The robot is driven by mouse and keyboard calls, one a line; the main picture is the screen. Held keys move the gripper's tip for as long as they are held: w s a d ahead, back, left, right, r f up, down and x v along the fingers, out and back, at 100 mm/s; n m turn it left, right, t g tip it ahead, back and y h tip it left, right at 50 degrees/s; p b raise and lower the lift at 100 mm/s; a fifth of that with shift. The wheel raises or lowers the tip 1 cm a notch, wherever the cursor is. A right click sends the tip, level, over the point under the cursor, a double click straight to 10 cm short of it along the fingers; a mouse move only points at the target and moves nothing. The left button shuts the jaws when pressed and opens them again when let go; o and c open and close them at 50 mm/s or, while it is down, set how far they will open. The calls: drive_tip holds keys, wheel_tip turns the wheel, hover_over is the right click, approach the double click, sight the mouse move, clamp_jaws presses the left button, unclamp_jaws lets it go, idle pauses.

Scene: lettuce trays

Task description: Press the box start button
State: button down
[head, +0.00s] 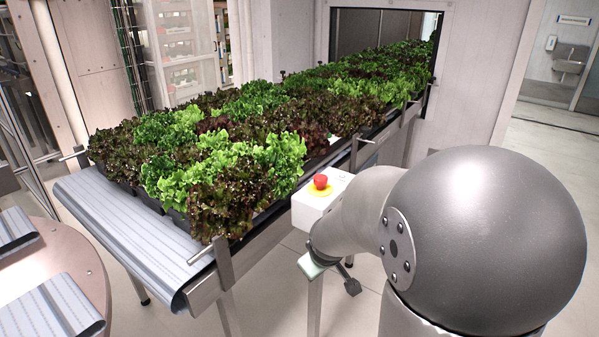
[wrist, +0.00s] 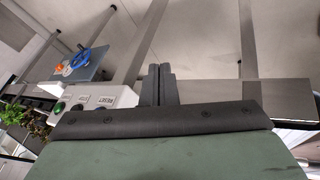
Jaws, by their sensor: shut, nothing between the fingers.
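A white control box (head: 308,207) with a red mushroom button (head: 320,181) on a yellow ring stands beside the conveyor, partly hidden behind my arm in the head view. In the wrist view the white box (wrist: 122,97) shows at the left, with a green button (wrist: 58,106), further dark buttons and small labels on its face. I cannot clearly read which label marks start. My gripper (wrist: 158,70) is shut and empty, its fingertips together. In the wrist view the fingers are just right of the box; no contact with a button shows.
A conveyor (head: 130,235) carries trays full of green and red lettuce (head: 235,165) through a wall opening. Its metal rail and legs are close to the box. A round table (head: 75,250) stands at the left. In the wrist view a blue-and-orange part (wrist: 82,60) sits beyond the box.

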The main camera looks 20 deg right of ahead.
drive_tip(key=w+d+n+t+p, duration=0.15)
drive_tip(key=w+d+t, duration=0.3)
drive_tip(key=d, duration=0.55)
drive_tip(key=w+d+n+t+p, duration=0.1)
drive_tip(key=w+d+n+t, duration=0.1)
drive_tip(key=w+d+t, duration=0.5)
drive_tip(key=s+d+r+t+h, duration=0.1)
drive_tip(key=s+d+r+h, duration=0.1)
drive_tip(key=d, duration=0.7)
drive_tip(key=shift+s+d+r, duration=0.2)
drive_tip(key=shift+s+d, duration=0.2)
drive_tip(key=shift+s, duration=0.3)
drive_tip(key=shift+w+n, duration=0.1)
drive_tip(key=shift+n, duration=0.15)
drive_tip(key=w+a, duration=0.4)
drive_tip(key=w, duration=0.3)
drive_tip(key=shift+w+a, duration=0.15)
drive_tip(key=shift+a, duration=0.25)
drive_tip(key=shift+w+a+f+b, duration=0.1)
drive_tip(key=shift+w+a+b, duration=0.1)
drive_tip(key=shift+b, duration=0.3)
